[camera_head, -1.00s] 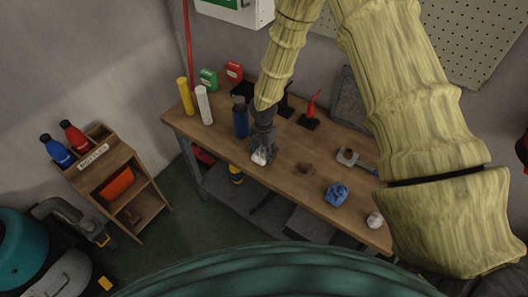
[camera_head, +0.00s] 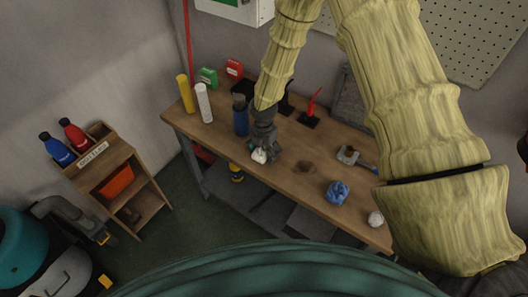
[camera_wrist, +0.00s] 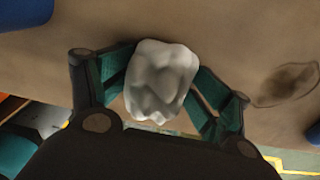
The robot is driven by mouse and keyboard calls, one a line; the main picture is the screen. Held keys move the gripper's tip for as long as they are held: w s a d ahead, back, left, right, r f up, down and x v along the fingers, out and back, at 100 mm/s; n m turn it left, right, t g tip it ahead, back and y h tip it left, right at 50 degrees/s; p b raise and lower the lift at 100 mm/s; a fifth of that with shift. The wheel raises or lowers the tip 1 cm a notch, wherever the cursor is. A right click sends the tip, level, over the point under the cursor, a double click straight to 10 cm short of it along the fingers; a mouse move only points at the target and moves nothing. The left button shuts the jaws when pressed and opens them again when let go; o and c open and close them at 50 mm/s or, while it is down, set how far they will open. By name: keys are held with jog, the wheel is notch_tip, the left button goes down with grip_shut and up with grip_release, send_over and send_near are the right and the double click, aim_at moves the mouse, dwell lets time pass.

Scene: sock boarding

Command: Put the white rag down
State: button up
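A crumpled white rag (camera_head: 259,156) is at my gripper (camera_head: 265,147), by the front edge of the wooden workbench (camera_head: 222,147) in the head view. In the wrist view the white rag (camera_wrist: 161,82) sits between the two green-lined fingers of my gripper (camera_wrist: 163,62), and both finger ends meet its sides. My gripper looks shut on it. The rag is at or just over the bench top; I cannot tell if it touches the wood. The rag's underside is hidden.
A dark stain (camera_head: 306,167) marks the bench right of my gripper. A blue rag (camera_head: 337,193) and another white rag (camera_head: 375,219) lie farther right. A blue bottle (camera_head: 241,117) stands close on the left, with a white cylinder (camera_head: 204,103) beyond it.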

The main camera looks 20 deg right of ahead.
aim_at(264, 147)
jog(key=shift+w+r, duration=0.1)
jog(key=shift+r, duration=0.55)
notch_tip(264, 147, up, 12)
jog(key=b, duration=0.3)
jog(key=shift+b, duration=0.3)
jog(key=shift+f, duration=0.1)
